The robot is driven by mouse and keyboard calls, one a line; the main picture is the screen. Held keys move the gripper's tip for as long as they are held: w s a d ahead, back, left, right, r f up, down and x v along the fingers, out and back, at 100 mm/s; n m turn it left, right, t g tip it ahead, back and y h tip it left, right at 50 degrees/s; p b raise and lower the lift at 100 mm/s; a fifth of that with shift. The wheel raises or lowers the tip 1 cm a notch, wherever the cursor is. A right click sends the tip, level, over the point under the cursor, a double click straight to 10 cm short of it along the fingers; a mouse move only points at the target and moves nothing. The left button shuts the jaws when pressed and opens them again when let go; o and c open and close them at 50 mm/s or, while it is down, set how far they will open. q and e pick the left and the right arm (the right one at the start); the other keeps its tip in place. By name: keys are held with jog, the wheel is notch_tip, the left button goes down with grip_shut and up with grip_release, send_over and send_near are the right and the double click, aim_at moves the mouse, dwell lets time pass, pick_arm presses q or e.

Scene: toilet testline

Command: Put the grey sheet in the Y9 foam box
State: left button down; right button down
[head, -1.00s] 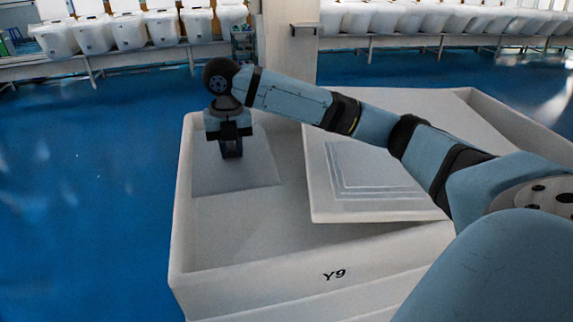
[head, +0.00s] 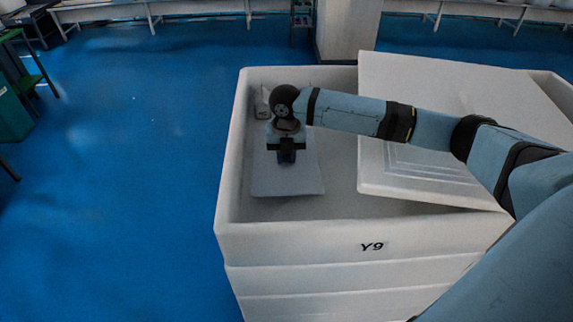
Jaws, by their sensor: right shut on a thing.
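The grey sheet (head: 272,182) is a flat, pale grey panel within the opening of the white Y9 foam box (head: 300,240), on its left side. The box carries a black "Y9" mark on its front wall. My right gripper (head: 287,158) points down onto the sheet and is shut on it; the arm and wrist hide part of the sheet and the grip point. I cannot tell whether the sheet rests on the box's floor or hangs just above it. My left gripper is not in view.
A white foam lid or panel (head: 400,180) with stepped ridges lies tilted across the right part of the box. A small pale object (head: 262,103) is in the box's far left corner. Blue floor is clear to the left; a green-topped stand (head: 28,50) is at far left.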

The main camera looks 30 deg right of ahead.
aim_at(286, 162)
jog(key=shift+f, duration=2.1)
jog(key=shift+f, duration=0.1)
jog(key=c, duration=1)
grip_release()
notch_tip(286, 162, up, 12)
jog(key=shift+r+b, duration=0.15)
jog(key=shift+b, duration=0.4)
jog(key=shift+a, duration=0.15)
